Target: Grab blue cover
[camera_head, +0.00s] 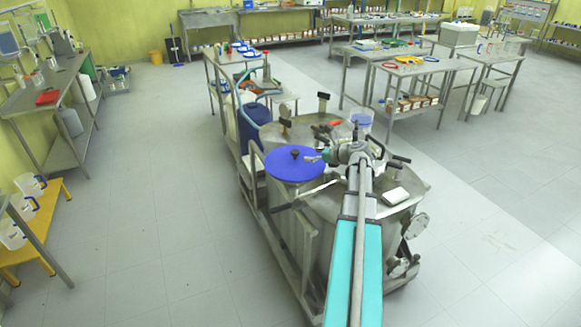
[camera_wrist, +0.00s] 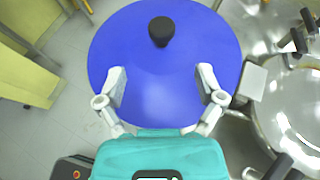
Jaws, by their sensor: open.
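The blue cover (camera_head: 293,166) is a round blue disc with a black knob on top, lying on the steel reactor (camera_head: 322,210) at its left side. In the wrist view the blue cover (camera_wrist: 165,70) fills the upper middle, with its black knob (camera_wrist: 161,31) near the top. My gripper (camera_wrist: 161,82) is open and empty, its two fingers over the near half of the cover. The knob lies beyond the fingertips, not between them. In the head view my gripper (camera_head: 318,158) is just right of the cover; its fingers are small there.
A dark blue drum (camera_head: 254,127) stands behind. A yellow bench with jugs (camera_head: 40,212) is at the left. The floor between is clear.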

